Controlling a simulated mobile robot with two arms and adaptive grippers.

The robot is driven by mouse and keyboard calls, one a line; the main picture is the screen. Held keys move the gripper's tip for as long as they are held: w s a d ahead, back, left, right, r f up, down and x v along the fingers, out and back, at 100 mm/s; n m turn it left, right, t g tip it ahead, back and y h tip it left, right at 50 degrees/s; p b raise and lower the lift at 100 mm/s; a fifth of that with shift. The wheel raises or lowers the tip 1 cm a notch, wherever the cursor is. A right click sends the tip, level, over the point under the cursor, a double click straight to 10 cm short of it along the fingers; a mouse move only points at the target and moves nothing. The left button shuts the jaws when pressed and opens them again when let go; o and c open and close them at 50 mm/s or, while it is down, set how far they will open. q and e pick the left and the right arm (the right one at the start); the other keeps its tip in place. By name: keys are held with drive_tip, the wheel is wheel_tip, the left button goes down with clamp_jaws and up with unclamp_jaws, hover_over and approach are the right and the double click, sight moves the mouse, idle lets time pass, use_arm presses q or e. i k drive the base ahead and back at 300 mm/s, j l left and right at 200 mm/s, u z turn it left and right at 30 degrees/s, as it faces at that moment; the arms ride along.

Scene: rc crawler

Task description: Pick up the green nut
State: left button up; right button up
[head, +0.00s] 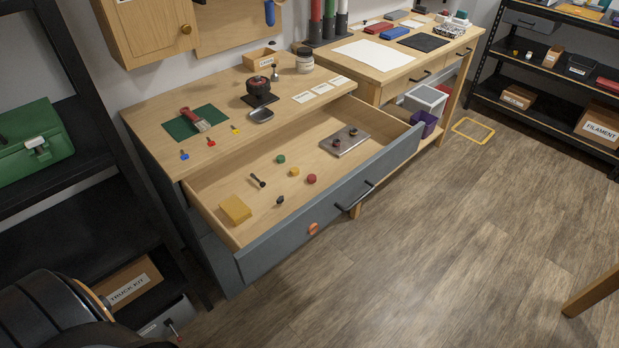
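The green nut (280,159) is a small round piece lying on the floor of the open drawer (247,262), towards its back. A yellow nut (294,171) and a red nut (312,179) lie nearby, in front and to the right. A small black T-shaped tool (258,181) lies in front and to the left. A dark arm part of mine fills the bottom left corner. Neither of my grippers can be made out in the view, and nothing touches the green nut.
The drawer also holds a yellow block (235,209), a small dark piece (280,200) and a metal plate (345,140) with small parts. The workbench top (330,75) overhangs behind. A black shelf (100,150) stands left. Open wooden floor (420,240) lies right.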

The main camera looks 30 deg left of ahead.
sight(280, 159)
drive_tip(key=u, duration=0.4)
drive_tip(key=i+l+u, duration=0.15)
drive_tip(key=u, duration=0.25)
drive_tip(key=i+l+u, duration=0.1)
drive_tip(key=l+u, duration=0.15)
drive_tip(key=u, duration=0.15)
drive_tip(key=i+l+u, duration=0.1)
drive_tip(key=l+u, duration=0.45)
drive_tip(key=u, duration=0.25)
